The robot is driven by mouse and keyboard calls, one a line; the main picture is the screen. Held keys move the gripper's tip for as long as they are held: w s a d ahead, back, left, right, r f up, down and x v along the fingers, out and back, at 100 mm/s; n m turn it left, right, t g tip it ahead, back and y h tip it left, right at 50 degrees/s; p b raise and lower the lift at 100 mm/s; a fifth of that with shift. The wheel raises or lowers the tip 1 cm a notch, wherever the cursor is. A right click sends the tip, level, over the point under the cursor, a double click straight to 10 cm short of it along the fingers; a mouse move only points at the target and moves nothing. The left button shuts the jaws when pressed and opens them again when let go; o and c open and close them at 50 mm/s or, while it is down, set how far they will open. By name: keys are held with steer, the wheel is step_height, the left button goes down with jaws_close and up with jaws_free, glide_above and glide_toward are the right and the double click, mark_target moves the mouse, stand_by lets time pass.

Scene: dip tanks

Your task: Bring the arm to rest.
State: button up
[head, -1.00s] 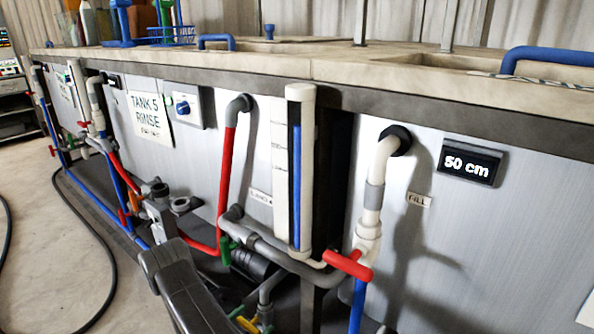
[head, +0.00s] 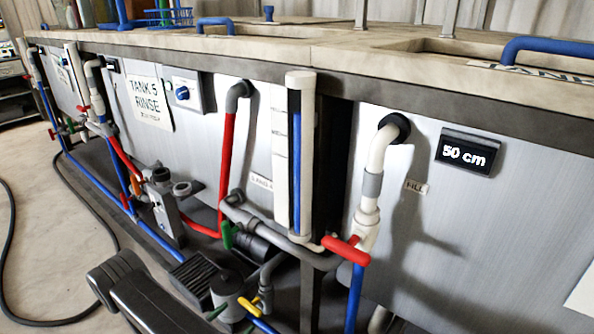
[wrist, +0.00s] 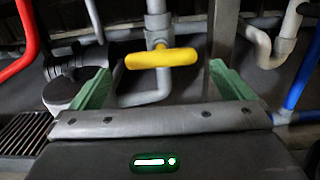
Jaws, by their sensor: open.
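My arm (head: 140,297) shows at the bottom left of the head view, low in front of the pipework. A yellow valve handle (wrist: 162,58) appears between and beyond the fingers, with a visible gap to each finger. It also shows low in the head view (head: 249,306). Whether the fingers touch anything cannot be told.
A red valve handle (head: 345,250) and a green handle (head: 227,235) sit on the pipes in front of the tanks. A display (head: 467,152) reads 50 cm. A dark floor grate (head: 195,272) lies near my arm. Open floor with a black hose (head: 88,215) is at left.

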mark_target(247, 308)
steer(key=v, duration=0.5)
steer(key=b+x, duration=0.2)
steer(key=x, duration=1.1)
steer(key=shift+w+d+f, duration=0.1)
steer(key=shift+d, duration=0.05)
steer(key=shift+w+d, duration=0.2)
steer(key=shift+w, duration=0.1)
steer(key=shift+a+r+n+p, duration=0.1)
steer(key=shift+r+n+p, duration=0.15)
steer(key=shift+n, duration=0.65)
steer(key=n+p, duration=0.2)
steer(key=n, duration=0.2)
steer(key=shift+f+n, duration=0.1)
steer(key=shift+n, duration=0.2)
steer(key=shift+s+a, duration=0.15)
steer(key=shift+a, duration=0.1)
steer(key=shift+p+v, duration=0.3)
steer(key=shift+v, duration=0.9)
